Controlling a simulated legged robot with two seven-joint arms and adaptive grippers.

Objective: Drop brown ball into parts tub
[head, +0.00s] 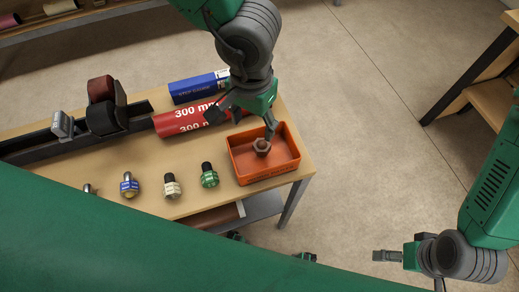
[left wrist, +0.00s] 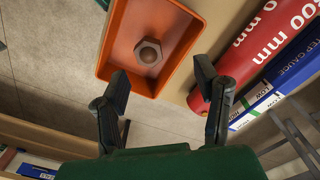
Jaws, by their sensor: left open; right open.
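The orange parts tub (head: 240,170) stands at the right end of the table. A brown ball (head: 261,145) with a hexagonal collar rests inside it on the tub floor. In the left wrist view the ball (left wrist: 148,54) lies in the tub (left wrist: 112,45), beyond the fingertips and clear of them. My left gripper (head: 243,117) is open and empty, above the tub's back left side; its fingers also show in the left wrist view (left wrist: 162,84). My right gripper (head: 387,256) is open and empty, off the table at the lower right.
A red 300 mm cylinder (head: 180,122) and a blue step gauge box (head: 199,87) lie left of the tub. Green (head: 209,177), white (head: 172,187) and blue (head: 129,186) banded pieces stand in front. A dark rail (head: 30,146) carries rollers.

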